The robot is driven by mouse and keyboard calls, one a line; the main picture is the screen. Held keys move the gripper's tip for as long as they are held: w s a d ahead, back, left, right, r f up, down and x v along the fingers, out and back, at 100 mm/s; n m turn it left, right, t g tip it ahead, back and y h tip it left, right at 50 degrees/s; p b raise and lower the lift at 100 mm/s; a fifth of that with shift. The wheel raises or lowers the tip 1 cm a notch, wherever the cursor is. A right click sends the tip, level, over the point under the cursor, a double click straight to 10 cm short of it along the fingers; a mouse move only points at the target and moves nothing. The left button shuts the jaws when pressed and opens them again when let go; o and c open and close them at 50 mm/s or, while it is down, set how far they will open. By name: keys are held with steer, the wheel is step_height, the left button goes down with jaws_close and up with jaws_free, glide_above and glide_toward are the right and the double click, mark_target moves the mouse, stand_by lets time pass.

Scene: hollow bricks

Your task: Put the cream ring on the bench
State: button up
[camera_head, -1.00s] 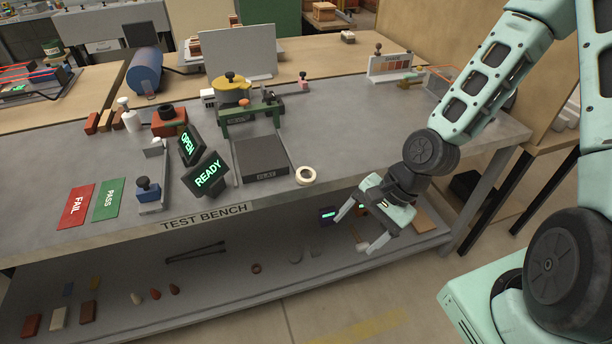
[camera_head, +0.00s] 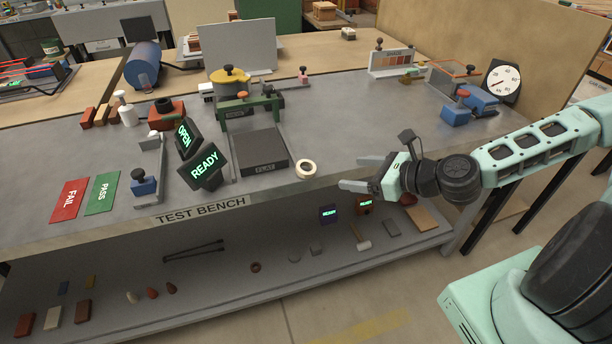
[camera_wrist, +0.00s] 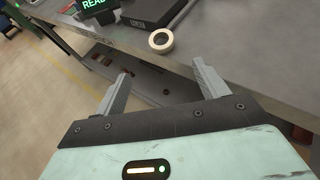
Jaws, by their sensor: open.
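The cream ring (camera_head: 306,169) lies flat on the grey test bench (camera_head: 350,120), near its front edge and just right of the dark flat plate (camera_head: 260,152). My gripper (camera_head: 351,172) is open and empty, a short way to the right of the ring, at the bench's front edge. Its two fingers point left toward the ring. In the wrist view the ring (camera_wrist: 161,41) shows beyond the spread fingertips (camera_wrist: 160,72), apart from them, with the bench edge between.
Two lit sign blocks (camera_head: 205,168) stand left of the plate. A green fixture (camera_head: 250,110) stands behind it. Blue clamps (camera_head: 470,105) and a dial (camera_head: 502,82) are at the right end. The bench top behind the ring is clear. A lower shelf (camera_head: 220,275) holds small parts.

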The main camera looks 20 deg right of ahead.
steer(key=p, duration=0.2)
glide_toward(300, 166)
steer(key=f, duration=0.1)
steer(key=x, duration=0.1)
steer(key=p+x, duration=0.1)
steer(key=x, duration=0.3)
steer(key=shift+w+r, duration=0.25)
steer(key=shift+r, duration=0.05)
steer(key=shift+w+a+f, duration=0.3)
steer(key=shift+w, duration=0.1)
steer(key=c, duration=1.1)
steer(key=shift+r, duration=0.1)
steer(key=shift+c, duration=0.2)
